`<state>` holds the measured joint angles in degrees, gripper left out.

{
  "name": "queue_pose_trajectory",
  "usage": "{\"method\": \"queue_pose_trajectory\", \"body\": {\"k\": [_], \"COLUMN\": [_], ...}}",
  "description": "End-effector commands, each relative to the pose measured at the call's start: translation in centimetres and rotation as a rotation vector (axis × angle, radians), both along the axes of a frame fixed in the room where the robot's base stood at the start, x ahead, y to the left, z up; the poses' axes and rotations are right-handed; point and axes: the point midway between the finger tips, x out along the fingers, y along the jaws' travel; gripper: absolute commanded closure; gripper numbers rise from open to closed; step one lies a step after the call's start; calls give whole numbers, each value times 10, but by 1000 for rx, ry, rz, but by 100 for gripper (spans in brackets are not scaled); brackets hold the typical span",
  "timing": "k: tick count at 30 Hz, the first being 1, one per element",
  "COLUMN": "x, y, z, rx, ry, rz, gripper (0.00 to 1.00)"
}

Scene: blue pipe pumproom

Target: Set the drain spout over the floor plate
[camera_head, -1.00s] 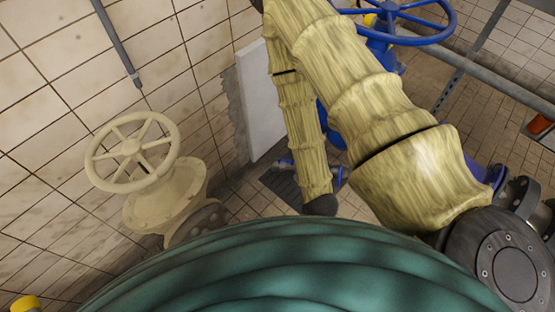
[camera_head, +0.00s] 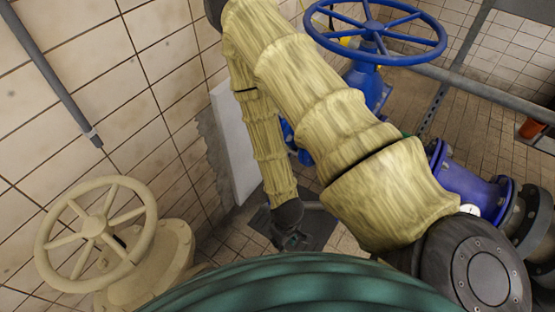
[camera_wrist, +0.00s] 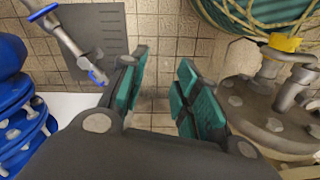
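The drain spout appears to be the grey metal pipe (camera_wrist: 72,38) with blue ends at the upper left of the wrist view. In that view it crosses the left edge of the floor plate; its height above the floor is hard to tell. The floor plate (camera_wrist: 108,35) is grey with rows of slots, set in the tiles; it also shows in the head view (camera_head: 318,230), partly behind my arm. I cannot make out the spout in the head view. My gripper (camera_wrist: 160,88) is open and empty, with bare tiles between its fingers. In the head view my gripper (camera_head: 291,241) is over the plate area.
Blue flanged pipework (camera_wrist: 14,110) stands close at the left of the wrist view. A flanged fitting with a yellow cap (camera_wrist: 284,42) and a coiled hose (camera_wrist: 250,12) are at the right. The head view shows a cream handwheel (camera_head: 95,228) and a blue handwheel (camera_head: 375,30).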

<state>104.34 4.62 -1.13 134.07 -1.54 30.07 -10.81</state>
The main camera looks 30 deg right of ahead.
Motion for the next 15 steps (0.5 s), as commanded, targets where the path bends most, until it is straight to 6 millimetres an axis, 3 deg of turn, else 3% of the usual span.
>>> {"method": "queue_pose_trajectory", "body": {"k": [1,15], "x": [12,101], "y": [-3,-37], "z": [-24,-117], "rx": [1,1], "ry": [-7,-16], "rz": [20,231], "gripper": [69,69]}}
